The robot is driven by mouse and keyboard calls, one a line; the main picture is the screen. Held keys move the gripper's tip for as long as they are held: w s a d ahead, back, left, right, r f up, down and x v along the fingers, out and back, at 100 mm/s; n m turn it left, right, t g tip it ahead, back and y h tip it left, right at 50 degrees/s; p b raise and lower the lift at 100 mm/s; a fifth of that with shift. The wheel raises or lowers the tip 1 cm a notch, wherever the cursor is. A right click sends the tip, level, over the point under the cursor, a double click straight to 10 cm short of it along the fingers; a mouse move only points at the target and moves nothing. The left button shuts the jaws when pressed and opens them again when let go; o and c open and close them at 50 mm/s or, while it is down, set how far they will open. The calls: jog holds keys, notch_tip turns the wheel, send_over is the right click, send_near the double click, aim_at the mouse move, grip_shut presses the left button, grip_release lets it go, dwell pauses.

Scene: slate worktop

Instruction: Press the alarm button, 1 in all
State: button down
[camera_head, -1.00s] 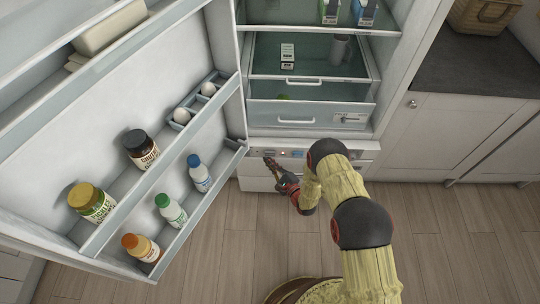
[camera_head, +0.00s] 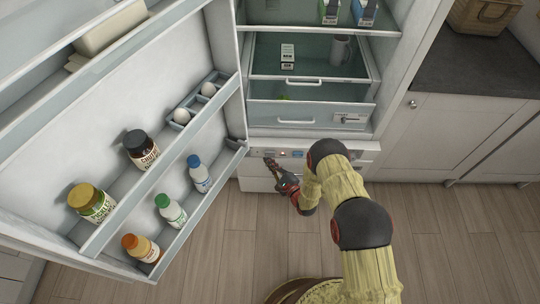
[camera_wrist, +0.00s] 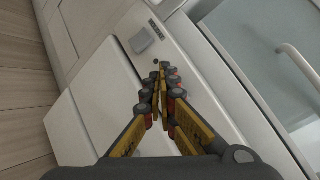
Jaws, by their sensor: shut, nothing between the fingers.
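The control panel (camera_head: 318,154) is a pale strip below the fridge's drawers, with small buttons and a blue patch (camera_head: 298,154). In the wrist view a grey square button (camera_wrist: 143,41) stands on the panel, beside a small dark label too blurred to read. I cannot tell for sure whether it is the alarm button. A small dark dot (camera_wrist: 156,61) lies between it and the fingertips. My gripper (camera_head: 268,161) is at the panel's left part, fingers together and empty; it also shows in the wrist view (camera_wrist: 162,70). Its fingertips hide part of the panel. Whether they touch it is unclear.
The open fridge door (camera_head: 85,145) with bottles, jars and eggs stands on the left, close to my gripper. A clear drawer (camera_head: 310,115) is above the panel and a white front (camera_head: 258,184) below. Wooden floor (camera_head: 215,235) is free in front. Cabinets (camera_head: 465,140) stand right.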

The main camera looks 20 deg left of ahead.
jog(key=shift+w, duration=0.1)
jog(key=shift+w+a+b, duration=0.1)
jog(key=shift+w+b, duration=0.2)
jog(key=shift+w, duration=0.05)
jog(key=shift+w+a+b, duration=0.1)
jog(key=shift+w+b, duration=0.2)
jog(key=shift+w, duration=0.1)
dwell(0.7)
dwell(0.4)
jog(key=shift+s+d, duration=0.2)
jog(key=shift+s, duration=0.6)
jog(key=shift+s, duration=0.1)
jog(key=s+p, duration=0.1)
jog(key=s, duration=0.1)
jog(key=s+d, duration=0.1)
jog(key=s, duration=0.1)
jog(key=shift+s+d+p, duration=0.1)
jog(key=shift+s+p, duration=0.25)
dwell(0.6)
